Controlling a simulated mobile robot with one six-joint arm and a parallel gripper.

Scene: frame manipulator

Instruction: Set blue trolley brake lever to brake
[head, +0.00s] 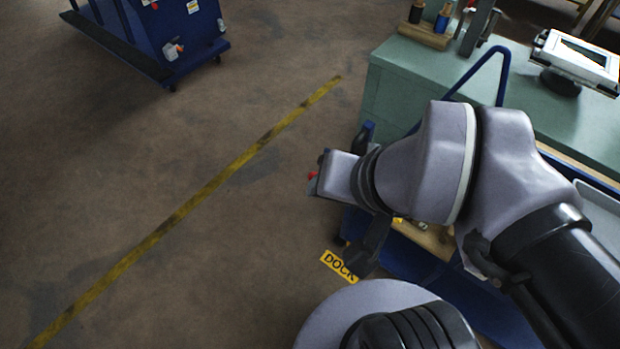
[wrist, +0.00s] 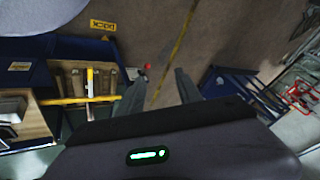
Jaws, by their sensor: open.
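The blue trolley (head: 493,78) stands at the right in the head view, largely hidden behind my arm; its blue body also shows at the left in the wrist view (wrist: 75,48). A small lever with a red knob (wrist: 148,67) sits at its edge beside a pale plate. In the head view the red knob (head: 312,176) just shows past my wrist; the lever's setting cannot be read. My gripper (wrist: 160,78) is open and empty, with the knob seen between its fingertips, nearer the left one. I cannot tell how far off it is.
A yellow DOCK label (head: 339,266) lies on the floor beside the trolley. A wooden tray (wrist: 68,85) on the trolley holds a yellow-handled tool. A green bench (head: 420,85) stands behind. Another blue wheeled cabinet (head: 165,35) is far left. The floor between is clear.

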